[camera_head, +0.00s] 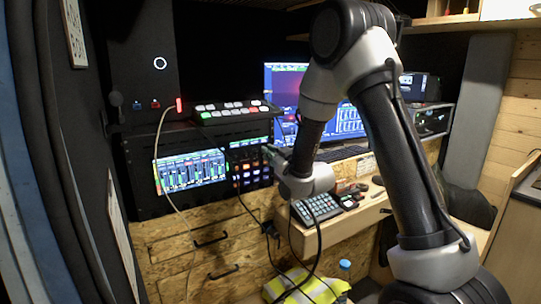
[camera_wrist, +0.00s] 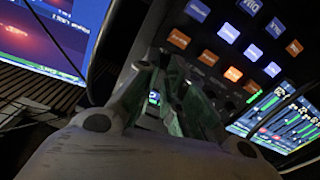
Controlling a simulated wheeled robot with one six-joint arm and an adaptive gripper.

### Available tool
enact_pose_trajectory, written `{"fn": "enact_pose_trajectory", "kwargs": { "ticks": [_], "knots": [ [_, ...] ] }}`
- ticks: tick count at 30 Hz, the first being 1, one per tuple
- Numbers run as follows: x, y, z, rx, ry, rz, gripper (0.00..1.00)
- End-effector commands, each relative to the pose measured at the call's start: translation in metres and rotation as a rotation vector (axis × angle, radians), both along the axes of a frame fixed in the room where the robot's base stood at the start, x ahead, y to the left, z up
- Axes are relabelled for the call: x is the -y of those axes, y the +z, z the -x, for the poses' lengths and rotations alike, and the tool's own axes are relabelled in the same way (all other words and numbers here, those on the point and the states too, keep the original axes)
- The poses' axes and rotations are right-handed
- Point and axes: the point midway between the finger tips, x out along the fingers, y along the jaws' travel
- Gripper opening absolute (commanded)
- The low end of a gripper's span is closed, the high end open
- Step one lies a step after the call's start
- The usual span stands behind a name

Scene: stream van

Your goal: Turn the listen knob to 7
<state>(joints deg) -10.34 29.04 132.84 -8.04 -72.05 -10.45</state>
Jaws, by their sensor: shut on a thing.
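The control panel (camera_head: 252,185) with rows of lit orange and blue buttons is in the rack left of my arm. It fills the upper right of the wrist view (camera_wrist: 205,58). My gripper (camera_head: 268,152) is at the panel's upper right side. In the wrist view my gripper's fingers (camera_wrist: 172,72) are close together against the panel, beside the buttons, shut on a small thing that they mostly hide. From its place this is the listen knob. Its pointer and scale are hidden, so I cannot read its setting.
A meter screen (camera_head: 191,171) is left of the button panel. A switcher (camera_head: 235,112) with lit keys stands above. A monitor (camera_head: 285,85) is behind my arm. A keypad (camera_head: 319,208) lies on the wooden desk. A pale cable (camera_head: 160,150) hangs in front of the rack.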

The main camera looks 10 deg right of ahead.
Motion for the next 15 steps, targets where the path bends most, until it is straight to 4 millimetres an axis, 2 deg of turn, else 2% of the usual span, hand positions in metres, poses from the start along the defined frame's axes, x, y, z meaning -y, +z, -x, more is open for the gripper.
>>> {"fn": "enact_pose_trajectory", "kwargs": {
  "ticks": [4, 11, 12, 13, 15],
  "knots": [
    [-0.0001, 0.0, 0.0001, -0.023, 0.0, -0.07, 0.0],
    [0.0, 0.0, 0.0002, -0.023, 0.0, -0.072, 0.0],
    [0.0, 0.0, 0.0002, -0.023, 0.0, -0.072, 0.16],
    [0.0, 0.0, 0.0002, -0.023, 0.0, -0.072, 0.22],
    [0.0, 0.0, 0.0002, -0.023, 0.0, -0.072, 0.23]
  ]
}}
